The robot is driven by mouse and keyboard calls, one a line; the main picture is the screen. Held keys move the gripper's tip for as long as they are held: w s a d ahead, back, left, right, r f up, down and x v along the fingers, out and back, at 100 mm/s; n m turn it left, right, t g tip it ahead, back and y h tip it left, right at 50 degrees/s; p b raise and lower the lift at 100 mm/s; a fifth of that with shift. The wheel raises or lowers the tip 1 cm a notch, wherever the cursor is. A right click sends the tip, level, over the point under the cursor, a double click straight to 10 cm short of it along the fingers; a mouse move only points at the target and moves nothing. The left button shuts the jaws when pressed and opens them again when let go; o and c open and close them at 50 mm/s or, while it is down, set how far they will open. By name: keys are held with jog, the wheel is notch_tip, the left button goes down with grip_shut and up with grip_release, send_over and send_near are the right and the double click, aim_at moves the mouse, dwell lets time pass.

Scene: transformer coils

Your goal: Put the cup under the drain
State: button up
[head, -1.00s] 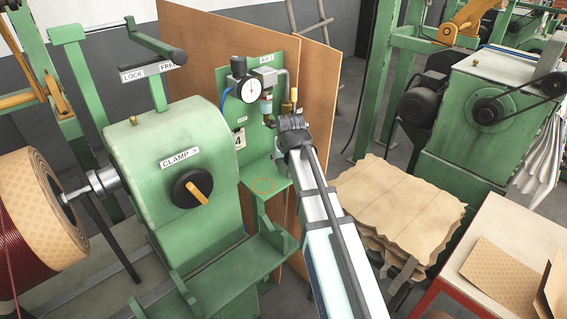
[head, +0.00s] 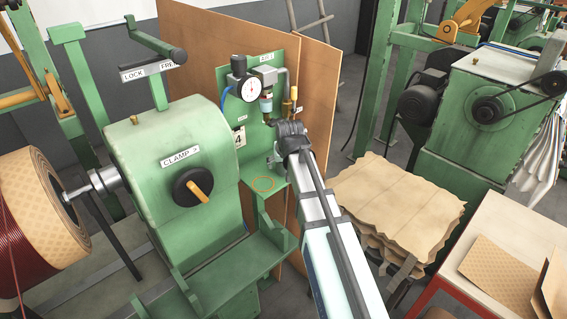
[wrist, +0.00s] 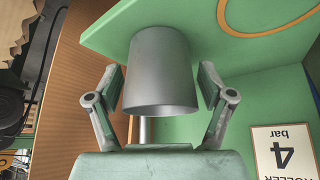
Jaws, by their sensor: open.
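In the wrist view, a plain grey metal cup (wrist: 158,75) stands on the green shelf (wrist: 115,35); this view is upside down. My gripper (wrist: 162,90) is open, with one finger on each side of the cup and a small gap at each side. The orange ring on the shelf (wrist: 262,14) is to the right of the cup and empty. The head view shows the shelf's orange ring (head: 263,183) below the filter bowl (head: 266,106); the drain is too small to make out. My arm hides the cup and fingers there.
The green panel behind the shelf carries a pressure gauge (head: 250,91) and a "4" sign (head: 239,138). The green clamp housing (head: 170,150) stands left of the shelf. A brown board (head: 315,100) and stacked paper sheets (head: 400,200) are to the right.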

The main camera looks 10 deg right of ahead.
jog(key=shift+r, duration=0.15)
jog(key=b+v, duration=0.1)
jog(key=v, duration=1.1)
